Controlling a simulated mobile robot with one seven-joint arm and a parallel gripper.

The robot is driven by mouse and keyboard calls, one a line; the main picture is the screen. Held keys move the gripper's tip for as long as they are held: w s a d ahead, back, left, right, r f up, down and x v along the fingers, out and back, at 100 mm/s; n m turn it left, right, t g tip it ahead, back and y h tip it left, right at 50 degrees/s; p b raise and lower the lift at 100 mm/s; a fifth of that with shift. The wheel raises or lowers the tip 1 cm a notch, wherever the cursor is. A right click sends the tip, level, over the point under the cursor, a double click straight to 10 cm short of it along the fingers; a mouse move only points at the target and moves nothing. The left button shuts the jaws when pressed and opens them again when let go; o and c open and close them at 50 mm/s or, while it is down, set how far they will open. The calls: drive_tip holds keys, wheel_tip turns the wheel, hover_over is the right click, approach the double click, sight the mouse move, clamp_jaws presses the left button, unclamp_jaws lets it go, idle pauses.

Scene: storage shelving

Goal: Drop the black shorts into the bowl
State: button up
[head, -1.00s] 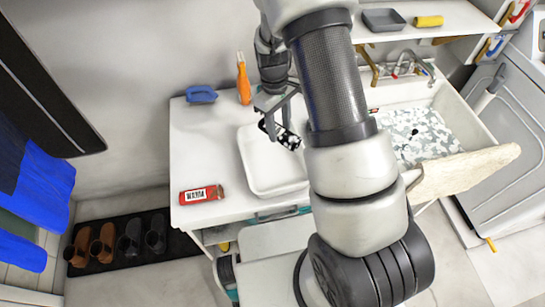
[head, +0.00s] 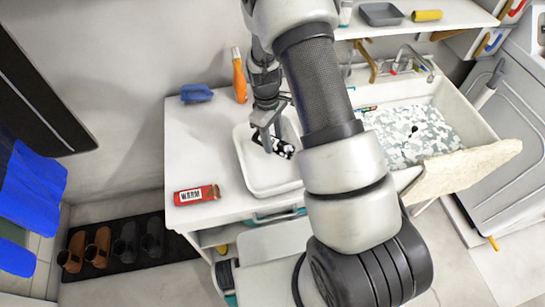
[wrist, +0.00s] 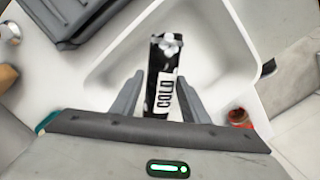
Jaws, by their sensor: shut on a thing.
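The white bowl (head: 266,182), a rectangular basin, stands on the white counter. My gripper (head: 268,140) is above its inside, near the back. It is shut on a black-and-white item (head: 286,151) with a tube-like shape. In the wrist view this item (wrist: 163,65) lies between my two fingers (wrist: 160,100) and carries a white label reading COLD, with a whitish end. The bowl (wrist: 222,50) shows behind and around it there. I cannot tell whether the item touches the bowl. I see nothing clearly recognisable as black shorts.
A red WARM tube (head: 197,195) lies at the counter's left front. A blue brush (head: 196,93) and an orange-handled tool (head: 239,78) are at the back. Right of my arm is a sink (head: 470,112) with grey-and-white patterned contents and a beige board (head: 465,170) at its front edge.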

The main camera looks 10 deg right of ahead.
drive_tip(key=o, duration=1.3)
drive_tip(key=shift+r, duration=0.1)
drive_tip(key=r, duration=0.5)
drive_tip(key=w+a+r, duration=0.1)
drive_tip(key=r, duration=1.1)
drive_tip(key=shift+w+a+r, duration=0.1)
drive_tip(key=shift+w+a, duration=0.1)
drive_tip(key=s+d+r+m+t+y+p, duration=0.1)
drive_tip(key=s+r+m+t, duration=0.15)
drive_tip(key=s+r, duration=0.6)
drive_tip(key=s+r+m+t+p, duration=0.1)
drive_tip(key=s+r+m+t, duration=0.3)
drive_tip(key=r, duration=0.7)
drive_tip(key=s+r, duration=0.1)
drive_tip(key=s, duration=0.2)
drive_tip(key=s+m, duration=0.1)
drive_tip(key=s, duration=0.2)
drive_tip(key=s+r+m, duration=0.1)
drive_tip(key=s, duration=0.3)
drive_tip(key=shift+d+r+m, duration=0.25)
drive_tip(key=shift+d+r, duration=0.05)
